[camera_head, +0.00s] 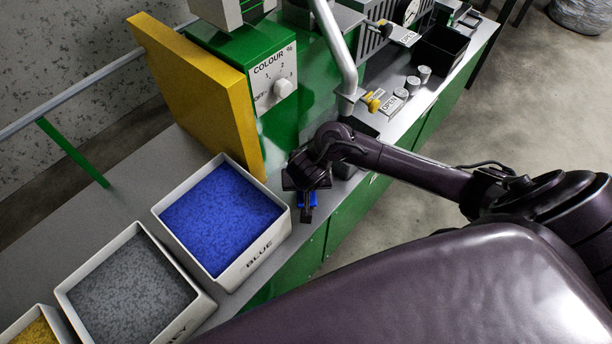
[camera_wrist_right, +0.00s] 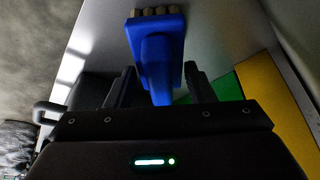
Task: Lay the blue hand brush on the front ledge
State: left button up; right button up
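The blue hand brush (camera_wrist_right: 158,50) shows in the right wrist view, with its pale bristle tufts at the top and its handle pointing down between my fingers. In the head view only a small blue part of it (camera_head: 312,200) shows under my right gripper (camera_head: 306,203). The right gripper, also in the wrist view (camera_wrist_right: 160,85), is open, with a finger on each side of the handle and a visible gap at both. A grey ledge surface (camera_wrist_right: 220,38) is behind the brush. I cannot tell whether the brush touches it. My left gripper is not in view.
The bin marked BLUE (camera_head: 258,262) stands left of my right gripper, with a grey-filled bin (camera_head: 190,322) beyond it. A yellow panel (camera_head: 195,85) and the green machine with a COLOUR dial (camera_head: 284,88) rise behind. A bent metal pipe (camera_head: 338,50) comes down nearby.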

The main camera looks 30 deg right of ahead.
jog(key=o, duration=0.4)
jog(key=shift+c, duration=0.2)
jog(key=shift+r, duration=0.1)
jog(key=shift+r+p, duration=0.3)
jog(key=shift+r, duration=0.05)
jog(key=p+v, duration=0.9)
jog(key=v, duration=0.2)
jog(key=shift+s+r, duration=0.2)
jog(key=shift+r, duration=0.05)
jog(key=shift+s+f, duration=0.1)
